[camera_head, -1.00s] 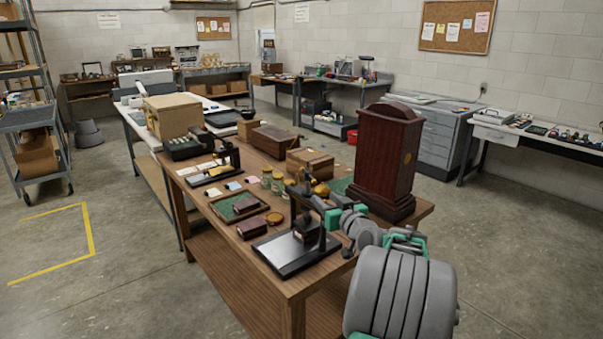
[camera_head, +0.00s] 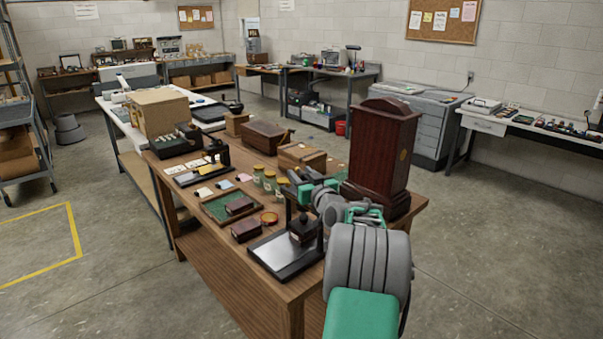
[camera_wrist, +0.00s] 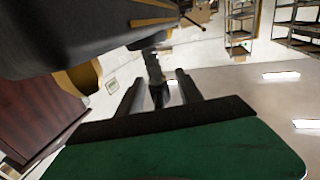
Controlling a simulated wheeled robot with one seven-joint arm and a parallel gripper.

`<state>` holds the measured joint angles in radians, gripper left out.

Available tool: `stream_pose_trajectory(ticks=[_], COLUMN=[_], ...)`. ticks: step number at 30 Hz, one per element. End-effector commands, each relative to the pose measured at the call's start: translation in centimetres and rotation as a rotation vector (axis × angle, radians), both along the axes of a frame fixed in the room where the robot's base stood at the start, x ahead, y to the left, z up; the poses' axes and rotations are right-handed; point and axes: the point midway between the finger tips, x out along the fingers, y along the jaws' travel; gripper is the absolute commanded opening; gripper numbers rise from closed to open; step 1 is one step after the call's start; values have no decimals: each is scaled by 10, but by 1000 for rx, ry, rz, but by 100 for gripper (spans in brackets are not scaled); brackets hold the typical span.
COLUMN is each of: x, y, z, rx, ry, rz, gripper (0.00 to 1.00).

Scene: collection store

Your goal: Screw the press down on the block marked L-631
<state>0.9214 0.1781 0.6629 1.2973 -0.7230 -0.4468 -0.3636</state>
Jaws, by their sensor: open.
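A black screw press (camera_head: 287,256) with a flat base plate stands at the near end of the wooden table. A small dark block (camera_head: 303,228) shows under its post; no marking is legible. A second, similar black press (camera_head: 200,174) stands farther back on the left. My gripper (camera_head: 295,190) is at the top of the near press and partly hides its upper part. In the wrist view my gripper (camera_wrist: 158,95) is open, with its two fingers apart. A thin dark upright part (camera_wrist: 154,72) shows between the fingers; I cannot tell whether they touch it.
A tall mahogany clock case (camera_head: 381,150) stands close to the right of my arm. Dark red boxes (camera_head: 246,230), a green tray (camera_head: 215,213), small jars (camera_head: 269,183) and a wooden box (camera_head: 301,156) crowd the table. Open floor (camera_head: 500,260) lies to the right.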

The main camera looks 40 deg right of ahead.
Motion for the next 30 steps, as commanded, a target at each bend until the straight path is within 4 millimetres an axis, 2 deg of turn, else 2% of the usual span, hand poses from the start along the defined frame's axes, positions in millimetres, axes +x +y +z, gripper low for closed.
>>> stream_pose_trajectory(ticks=[6, 21, 30], x=[0, 0, 0], y=[0, 0, 0], z=[0, -1, -1], rx=[0, 0, 0], ry=[0, 1, 1], rz=[0, 0, -1], gripper=[41, 0, 0])
